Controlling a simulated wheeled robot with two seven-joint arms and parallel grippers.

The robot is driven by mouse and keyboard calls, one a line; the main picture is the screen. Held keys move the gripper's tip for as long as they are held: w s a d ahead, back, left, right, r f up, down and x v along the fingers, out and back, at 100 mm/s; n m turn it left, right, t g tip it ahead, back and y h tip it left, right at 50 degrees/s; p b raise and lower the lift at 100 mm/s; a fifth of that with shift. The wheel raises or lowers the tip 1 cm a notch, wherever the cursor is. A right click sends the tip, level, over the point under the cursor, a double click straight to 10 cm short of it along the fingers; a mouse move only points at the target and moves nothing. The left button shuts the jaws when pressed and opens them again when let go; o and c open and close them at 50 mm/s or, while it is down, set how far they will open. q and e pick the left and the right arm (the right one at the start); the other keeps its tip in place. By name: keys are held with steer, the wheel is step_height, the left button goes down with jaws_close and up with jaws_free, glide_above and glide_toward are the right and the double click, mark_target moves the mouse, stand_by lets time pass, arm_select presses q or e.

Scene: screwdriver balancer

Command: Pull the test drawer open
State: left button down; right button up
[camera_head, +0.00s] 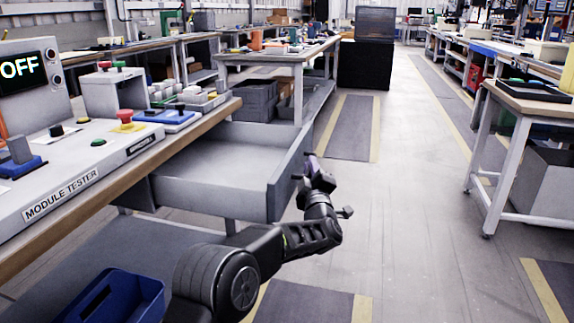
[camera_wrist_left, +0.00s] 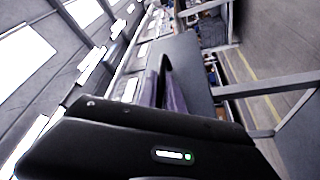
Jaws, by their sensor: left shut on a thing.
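The test drawer (camera_head: 215,160) is a grey, empty tray under the left workbench, and it stands well out from the bench. Its front panel (camera_head: 288,172) faces right, toward the aisle. My left gripper (camera_head: 308,170) is at the outer face of this panel, shut on the drawer's handle, which is mostly hidden by the fingers. In the left wrist view the fingers (camera_wrist_left: 168,92) are close together beside the grey front panel (camera_wrist_left: 190,65). My right gripper is in neither view.
The module tester (camera_head: 60,190) with its OFF display (camera_head: 22,72) stands on the workbench above the drawer. A blue bin (camera_head: 115,297) is below at the lower left. Another table (camera_head: 528,105) stands at right. The aisle floor (camera_head: 420,190) between is clear.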

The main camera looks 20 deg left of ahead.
arm_select(q)
steer(key=shift+d, duration=0.65)
steer(key=c, duration=1.8)
jaws_free()
steer(key=shift+w, duration=0.1)
steer(key=shift+o, duration=0.2)
steer(key=p+v, duration=0.1)
steer(key=v, duration=0.6)
steer(key=shift+s+p, duration=0.35)
steer(key=shift+s, duration=0.05)
steer(key=shift+d+f, duration=0.15)
steer(key=shift+d, duration=0.05)
